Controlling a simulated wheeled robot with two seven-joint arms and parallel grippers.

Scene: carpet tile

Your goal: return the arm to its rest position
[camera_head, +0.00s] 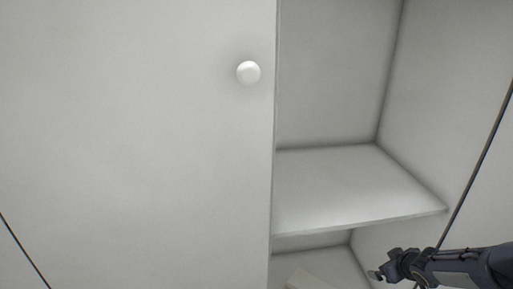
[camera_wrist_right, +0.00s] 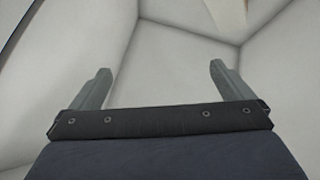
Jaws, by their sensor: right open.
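My right arm comes in from the lower right in the head view, with its gripper (camera_head: 376,274) in front of the lower compartment of an open white cabinet. In the right wrist view the two fingers of my right gripper (camera_wrist_right: 158,84) stand wide apart with nothing between them. Pale cabinet walls and a corner show beyond the fingers. My left gripper is not in view.
A closed white door (camera_head: 140,150) with a round knob (camera_head: 248,72) fills the left of the head view. A bare shelf (camera_head: 350,187) crosses the open right side. A pale flat object (camera_head: 308,280) lies partly visible in the lower compartment.

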